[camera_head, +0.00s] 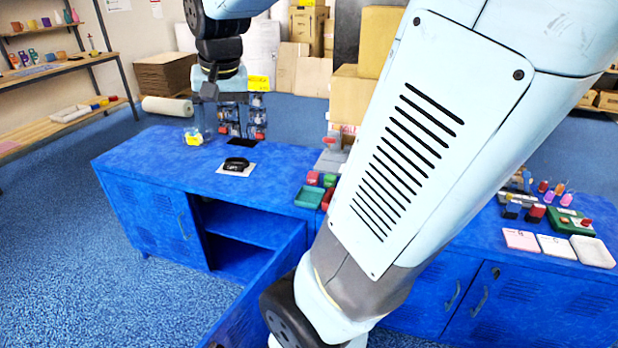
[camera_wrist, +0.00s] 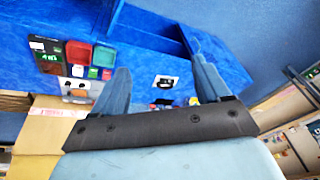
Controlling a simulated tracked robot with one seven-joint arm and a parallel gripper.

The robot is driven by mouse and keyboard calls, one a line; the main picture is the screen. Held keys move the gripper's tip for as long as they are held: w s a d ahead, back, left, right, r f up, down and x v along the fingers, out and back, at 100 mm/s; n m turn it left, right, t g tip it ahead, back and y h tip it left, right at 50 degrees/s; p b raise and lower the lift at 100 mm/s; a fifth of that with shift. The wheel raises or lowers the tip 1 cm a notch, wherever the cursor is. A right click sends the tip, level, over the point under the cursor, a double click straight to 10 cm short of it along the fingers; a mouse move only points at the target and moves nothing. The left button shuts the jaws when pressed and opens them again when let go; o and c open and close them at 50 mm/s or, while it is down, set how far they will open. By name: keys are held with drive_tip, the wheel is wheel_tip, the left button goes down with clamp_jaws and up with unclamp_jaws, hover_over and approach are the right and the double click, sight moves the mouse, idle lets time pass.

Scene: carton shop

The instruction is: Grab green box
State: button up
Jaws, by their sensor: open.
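A small green box (camera_head: 329,180) stands on the blue cabinet top, left of my arm in the head view. It also shows in the wrist view (camera_wrist: 93,72), beside a small red box (camera_wrist: 77,71). A larger open green tray (camera_head: 310,197) is in front of it, and shows in the wrist view (camera_wrist: 103,56) next to a red tray (camera_wrist: 78,52). My gripper (camera_head: 217,120) is open and empty above the back of the cabinet top, left of these boxes and apart from them. In the wrist view its fingers (camera_wrist: 165,88) are spread wide, with the boxes left of them.
A black ring-like item (camera_head: 236,164) lies on a white card near my gripper. A yellow item (camera_head: 194,138) sits at the cabinet's back left. A cabinet door (camera_head: 262,295) stands open in front. Several small goods and pads (camera_head: 522,240) lie right of my arm.

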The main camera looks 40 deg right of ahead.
drive_tip(key=w+d+f+m+g, duration=0.3)
drive_tip(key=w+d+f+m, duration=0.2)
drive_tip(key=w+d, duration=0.35)
drive_tip(key=m+g+h, duration=0.7)
drive_tip(key=m+g, duration=0.3)
drive_tip(key=m, duration=0.7)
approach(327, 176)
drive_tip(key=x, duration=0.9)
drive_tip(key=shift+s+a, duration=0.1)
drive_tip(key=shift+s, duration=0.1)
drive_tip(key=c, duration=1.2)
